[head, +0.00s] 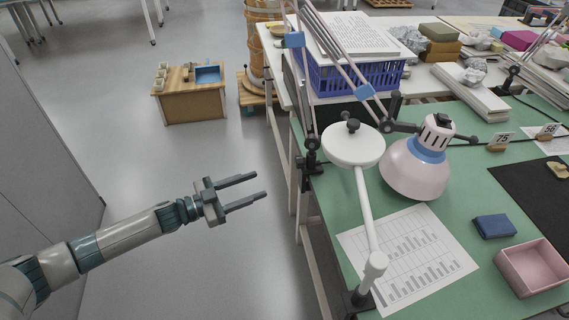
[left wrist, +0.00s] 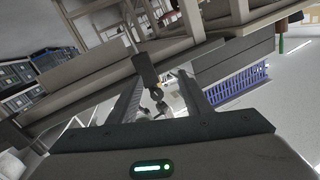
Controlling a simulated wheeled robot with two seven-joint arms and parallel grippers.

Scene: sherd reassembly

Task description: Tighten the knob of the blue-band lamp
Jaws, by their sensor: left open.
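The blue-band lamp has a pale pinkish shade (head: 415,172) with a blue band (head: 428,150) round its neck, and blue bands on its pale arm rods. Dark knobs show at its joint near the shade (head: 390,126) and low on its arm by the table edge (head: 312,142). My left gripper (head: 262,187) is open and empty over the floor, left of the table and apart from the lamp. In the left wrist view, a dark clamp with a round knob (left wrist: 157,94) shows beyond and between the open fingers; I cannot tell for sure which lamp it belongs to.
A white round-headed lamp (head: 354,146) on a white arm stands before the blue-band lamp. The green-topped table holds a printed sheet (head: 408,258), a blue box (head: 494,226) and a pink tray (head: 530,293). A blue crate (head: 350,78) stands behind. Floor around my gripper is clear.

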